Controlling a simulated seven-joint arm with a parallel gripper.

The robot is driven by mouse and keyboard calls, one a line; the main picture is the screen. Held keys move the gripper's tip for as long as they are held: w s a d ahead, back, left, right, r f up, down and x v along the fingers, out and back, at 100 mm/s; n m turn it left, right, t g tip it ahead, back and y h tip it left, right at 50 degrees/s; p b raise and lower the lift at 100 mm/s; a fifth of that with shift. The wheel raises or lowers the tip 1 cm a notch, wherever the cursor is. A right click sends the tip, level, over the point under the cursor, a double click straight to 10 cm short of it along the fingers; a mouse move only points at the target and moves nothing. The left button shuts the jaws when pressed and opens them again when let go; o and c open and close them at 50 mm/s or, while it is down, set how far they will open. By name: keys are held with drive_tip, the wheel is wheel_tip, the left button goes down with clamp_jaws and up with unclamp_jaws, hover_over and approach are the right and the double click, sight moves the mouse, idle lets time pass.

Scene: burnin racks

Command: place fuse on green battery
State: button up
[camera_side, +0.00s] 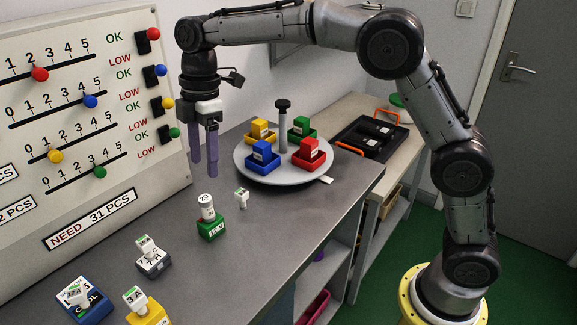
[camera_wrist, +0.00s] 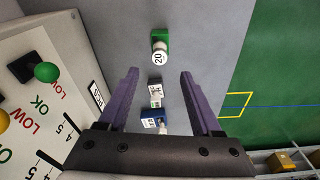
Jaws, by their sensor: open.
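The green battery (camera_side: 211,230) stands on the grey bench with a white cylinder marked 20 (camera_side: 206,205) on top. Both show at the top of the wrist view, as green block (camera_wrist: 161,37) and round white top (camera_wrist: 159,57). A small white piece with a green mark, apparently the fuse (camera_side: 242,198), stands on the bench right of the green battery; I cannot find it in the wrist view. My gripper (camera_side: 203,168) hangs above the bench, left of and higher than the fuse. Its purple fingers are apart and empty in the wrist view (camera_wrist: 160,73).
Dark-and-white (camera_side: 152,261), blue (camera_side: 92,308) and yellow (camera_side: 152,316) batteries with white pieces on top stand front left. A round turntable (camera_side: 270,177) with coloured trays and a post stands behind. A slider panel (camera_side: 70,100) borders the left.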

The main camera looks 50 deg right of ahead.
drive_tip(key=s+d+r+m+t, duration=0.1)
drive_tip(key=s+d+r+m, duration=0.3)
drive_tip(key=s, duration=0.3)
drive_tip(key=s+d+r+m+t, duration=0.2)
drive_tip(key=s+d+m, duration=0.1)
drive_tip(key=s+d, duration=0.3)
drive_tip(key=s+d+f+m+t, duration=0.1)
drive_tip(key=s+d+f+m, duration=0.1)
drive_tip(key=s, duration=0.7)
drive_tip(key=s+d+f+m+t+h, duration=0.1)
drive_tip(key=s+d+f+m, duration=0.2)
drive_tip(key=s+f+m, duration=0.2)
drive_tip(key=s+m, duration=0.2)
drive_tip(key=s, duration=0.2)
